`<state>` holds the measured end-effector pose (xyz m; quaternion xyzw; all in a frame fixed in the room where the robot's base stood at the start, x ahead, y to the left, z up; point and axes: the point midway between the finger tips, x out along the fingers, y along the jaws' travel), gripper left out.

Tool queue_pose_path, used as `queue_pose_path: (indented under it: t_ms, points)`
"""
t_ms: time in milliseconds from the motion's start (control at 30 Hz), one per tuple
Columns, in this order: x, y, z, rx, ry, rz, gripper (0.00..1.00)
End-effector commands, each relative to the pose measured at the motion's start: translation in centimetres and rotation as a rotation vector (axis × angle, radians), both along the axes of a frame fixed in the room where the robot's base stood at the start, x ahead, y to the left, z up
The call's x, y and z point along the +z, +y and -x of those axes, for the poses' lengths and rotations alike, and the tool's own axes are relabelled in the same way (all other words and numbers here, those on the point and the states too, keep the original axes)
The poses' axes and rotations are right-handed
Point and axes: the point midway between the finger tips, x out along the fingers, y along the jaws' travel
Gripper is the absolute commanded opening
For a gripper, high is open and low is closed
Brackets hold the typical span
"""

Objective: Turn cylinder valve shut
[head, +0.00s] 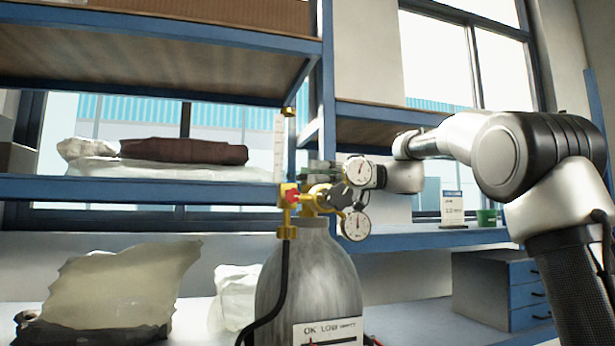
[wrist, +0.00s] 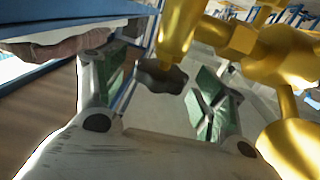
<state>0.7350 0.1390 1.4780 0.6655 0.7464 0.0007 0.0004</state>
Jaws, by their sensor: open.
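A grey gas cylinder (head: 308,275) stands upright in the middle of the head view, with a brass valve and regulator (head: 312,200) on top. Two round gauges, upper (head: 360,171) and lower (head: 356,226), sit on its right. A dark knob (head: 340,196) is between them. My gripper (head: 321,167) reaches in from the right, partly hidden behind the upper gauge. In the wrist view my gripper (wrist: 168,84) is open, with green pads either side of a dark lobed knob (wrist: 160,77) below a yellow fitting (wrist: 178,30). I cannot tell whether the pads touch it.
Yellow brass pipework (wrist: 285,60) crowds the right of the wrist view. A black hose (head: 283,280) hangs left of the cylinder. Blue shelves (head: 120,190) carry wrapped bundles (head: 185,151) on the left. A drawer unit (head: 505,290) stands at right, with a green cup (head: 487,217) above.

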Motion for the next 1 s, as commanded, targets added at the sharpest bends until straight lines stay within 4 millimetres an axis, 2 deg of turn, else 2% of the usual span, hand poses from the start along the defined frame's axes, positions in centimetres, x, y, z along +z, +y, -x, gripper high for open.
queue_pose_path:
  t_ms: [133,400,600,667,1000]
  points:
    - [-0.02,1.16,0.16,0.001,0.001,0.0,0.71]
    - [-0.04,1.3,0.14,-0.001,0.001,0.0,0.71]
    - [-0.04,1.29,0.14,0.0,0.002,0.0,0.34]
    - [-0.04,1.29,0.14,0.0,0.002,0.0,0.25]
    - [0.0,1.29,0.22,-0.117,0.001,0.001,0.25]
